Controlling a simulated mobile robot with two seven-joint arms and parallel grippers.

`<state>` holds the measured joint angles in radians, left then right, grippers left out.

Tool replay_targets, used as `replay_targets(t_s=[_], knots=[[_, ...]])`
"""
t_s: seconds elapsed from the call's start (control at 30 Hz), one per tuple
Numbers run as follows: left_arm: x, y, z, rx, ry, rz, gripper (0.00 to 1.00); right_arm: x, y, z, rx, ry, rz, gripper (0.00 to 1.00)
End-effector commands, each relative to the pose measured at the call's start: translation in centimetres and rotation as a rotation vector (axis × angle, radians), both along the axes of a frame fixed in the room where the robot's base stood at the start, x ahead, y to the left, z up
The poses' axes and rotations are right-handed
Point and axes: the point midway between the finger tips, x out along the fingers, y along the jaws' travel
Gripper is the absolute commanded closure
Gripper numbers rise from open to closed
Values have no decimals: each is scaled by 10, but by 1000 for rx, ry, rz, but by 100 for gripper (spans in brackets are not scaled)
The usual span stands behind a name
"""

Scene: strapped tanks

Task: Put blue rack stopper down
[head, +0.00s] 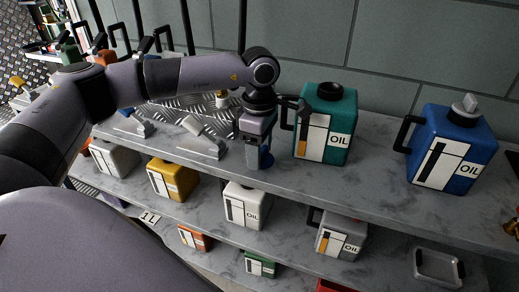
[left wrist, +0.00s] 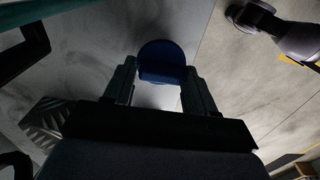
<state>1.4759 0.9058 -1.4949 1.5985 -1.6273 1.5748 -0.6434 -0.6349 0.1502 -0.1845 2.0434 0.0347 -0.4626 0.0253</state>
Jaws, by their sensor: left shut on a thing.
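The blue stopper (left wrist: 162,58) is round and dark blue, between the two fingertips of my left gripper (left wrist: 160,72) in the left wrist view. In the head view my left gripper (head: 258,152) points down over the upper grey shelf (head: 385,190), just left of the teal oil tank, and is shut on the stopper. A little of the blue stopper (head: 266,163) shows at the fingertips, low near the shelf's front part. I cannot tell whether it touches the shelf. My right gripper is in neither view.
A teal oil tank (head: 341,128) with a black cap stands close right of my left gripper. A blue oil tank (head: 462,140) with a grey stopper stands farther right. Small grey metal pieces (head: 203,138) lie to the left. Several tanks stand on the lower shelf.

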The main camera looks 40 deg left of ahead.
Motion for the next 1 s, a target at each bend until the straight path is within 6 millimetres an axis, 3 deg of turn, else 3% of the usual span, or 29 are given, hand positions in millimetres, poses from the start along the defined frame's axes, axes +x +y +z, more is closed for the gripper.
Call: replay_targets(t_s=[0.27,0.3,0.37,0.77,1.0], knots=[[0,0,-4,0,1,0,74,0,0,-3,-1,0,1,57],[0,0,-2,0,0,0,35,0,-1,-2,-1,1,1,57],[0,0,-2,0,0,0,19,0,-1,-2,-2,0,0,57],[1,0,6,-1,-1,0,19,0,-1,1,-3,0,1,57],[1,-1,52,-1,-4,-1,19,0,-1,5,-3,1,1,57]])
